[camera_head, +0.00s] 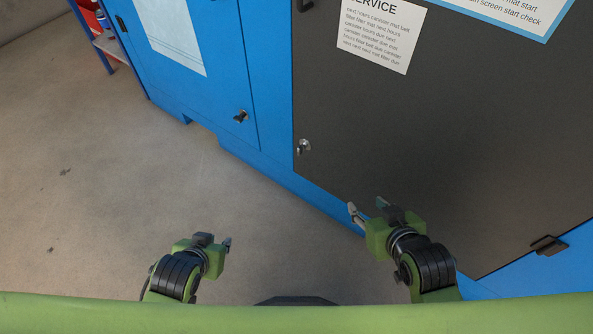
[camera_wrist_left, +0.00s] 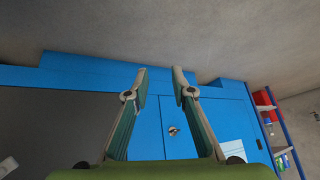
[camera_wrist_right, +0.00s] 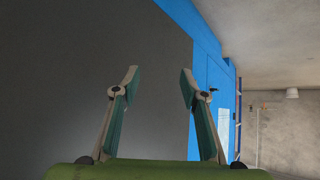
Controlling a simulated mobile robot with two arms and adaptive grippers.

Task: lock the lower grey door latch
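The dark grey door (camera_head: 440,130) fills the right of the head view. Its lower latch (camera_head: 304,147) is a small metallic piece near the door's lower left corner; I cannot tell its turn angle. My right gripper (camera_head: 367,207) is open and empty, below and right of that latch and apart from it. In the right wrist view, its spread fingers (camera_wrist_right: 160,74) show, with the grey door (camera_wrist_right: 95,80) at left. My left gripper (camera_head: 215,240) is low over the floor, away from the cabinet; its fingers (camera_wrist_left: 159,80) are open and empty in the left wrist view.
A blue door (camera_head: 215,70) with its own latch (camera_head: 241,116) adjoins at left; this latch also shows in the left wrist view (camera_wrist_left: 173,131). A black hinge (camera_head: 548,245) is at the grey door's lower right. The floor (camera_head: 90,180) at left is clear.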

